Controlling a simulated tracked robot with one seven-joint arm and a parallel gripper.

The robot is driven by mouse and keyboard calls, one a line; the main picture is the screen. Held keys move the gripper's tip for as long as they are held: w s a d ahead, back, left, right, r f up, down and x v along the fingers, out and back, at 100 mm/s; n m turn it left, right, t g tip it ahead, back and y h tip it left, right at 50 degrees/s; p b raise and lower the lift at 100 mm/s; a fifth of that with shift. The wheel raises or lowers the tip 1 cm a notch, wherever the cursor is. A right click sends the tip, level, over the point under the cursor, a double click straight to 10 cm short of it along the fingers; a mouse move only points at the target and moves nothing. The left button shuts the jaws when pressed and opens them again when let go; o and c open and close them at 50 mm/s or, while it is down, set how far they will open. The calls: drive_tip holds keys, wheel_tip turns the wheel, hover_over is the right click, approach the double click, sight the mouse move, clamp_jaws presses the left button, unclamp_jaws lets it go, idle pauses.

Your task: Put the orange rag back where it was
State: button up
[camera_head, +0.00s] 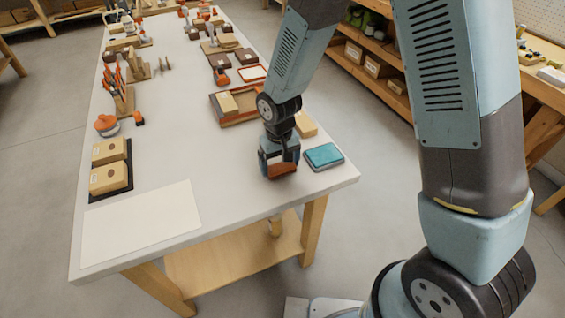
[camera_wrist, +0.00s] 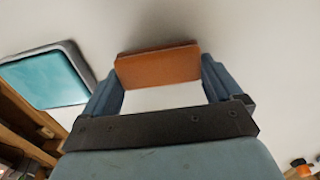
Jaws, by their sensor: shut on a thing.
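The orange rag (camera_wrist: 158,67) looks like a flat, folded block and sits between my gripper's fingers in the wrist view. My gripper (camera_wrist: 160,80) is shut on it. In the head view, my gripper (camera_head: 278,163) is low over the near right part of the white table, with the orange rag (camera_head: 268,167) partly hidden by the fingers. I cannot tell whether the rag touches the tabletop. A teal folded pad (camera_head: 323,155) with a grey edge lies just right of my gripper, near the table's right edge. It also shows at the left of the wrist view (camera_wrist: 45,80).
A tan box (camera_head: 306,124) is just behind my gripper. A brown tray (camera_head: 246,118) holding a tan block stands farther back. Two tan boxes (camera_head: 108,179) are on a dark tray at left. A pale sheet (camera_head: 142,222) covers the front left. The table's middle is clear.

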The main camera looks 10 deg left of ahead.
drive_tip(key=shift+f, duration=0.15)
drive_tip(key=o, duration=0.7)
